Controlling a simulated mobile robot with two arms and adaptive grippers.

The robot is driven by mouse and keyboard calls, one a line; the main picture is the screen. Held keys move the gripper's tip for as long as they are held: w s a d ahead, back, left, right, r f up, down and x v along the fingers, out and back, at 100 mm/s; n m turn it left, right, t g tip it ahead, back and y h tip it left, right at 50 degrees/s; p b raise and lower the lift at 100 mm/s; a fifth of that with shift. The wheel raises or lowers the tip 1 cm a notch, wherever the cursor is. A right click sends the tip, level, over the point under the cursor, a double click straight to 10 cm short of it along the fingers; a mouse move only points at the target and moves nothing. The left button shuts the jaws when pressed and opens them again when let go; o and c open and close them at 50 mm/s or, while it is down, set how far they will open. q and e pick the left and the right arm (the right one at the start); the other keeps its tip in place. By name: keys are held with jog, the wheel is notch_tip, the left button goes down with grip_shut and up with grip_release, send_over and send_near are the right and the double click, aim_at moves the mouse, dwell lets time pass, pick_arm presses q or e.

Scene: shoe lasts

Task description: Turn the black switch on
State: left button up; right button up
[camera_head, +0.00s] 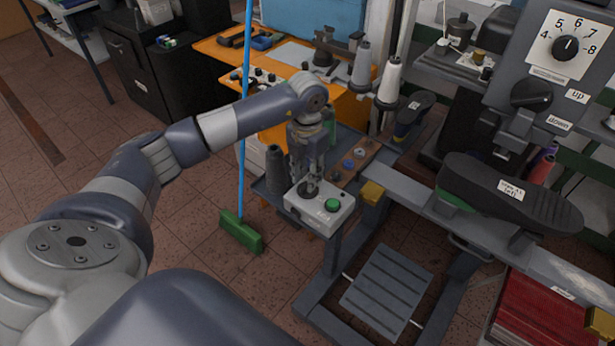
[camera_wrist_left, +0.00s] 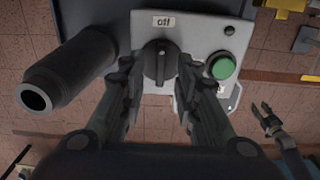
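The black switch (camera_wrist_left: 160,62) is a round knob with a raised grip bar, on a light grey box (camera_head: 326,205). In the left wrist view its bar runs up and down the picture, in line with an "off" label (camera_wrist_left: 164,21) above it. My left gripper (camera_head: 308,184) is over the box, pointing down. In the left wrist view its two fingers (camera_wrist_left: 157,78) are spread, one on each side of the knob; I cannot tell whether they touch it. The gripper hides part of the switch in the head view. My right gripper (camera_wrist_left: 268,116) appears small at the lower right of the wrist view, fingers apart.
A green button (camera_head: 332,204) is on the same box, right of the switch. A dark cone-shaped spool (camera_head: 276,170) stands close on the left. A blue-handled green broom (camera_head: 241,232) stands before the table. A black shoe last (camera_head: 510,192) lies at right.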

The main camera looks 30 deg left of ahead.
pick_arm(q)
jog(key=shift+f, duration=1.3)
grip_shut()
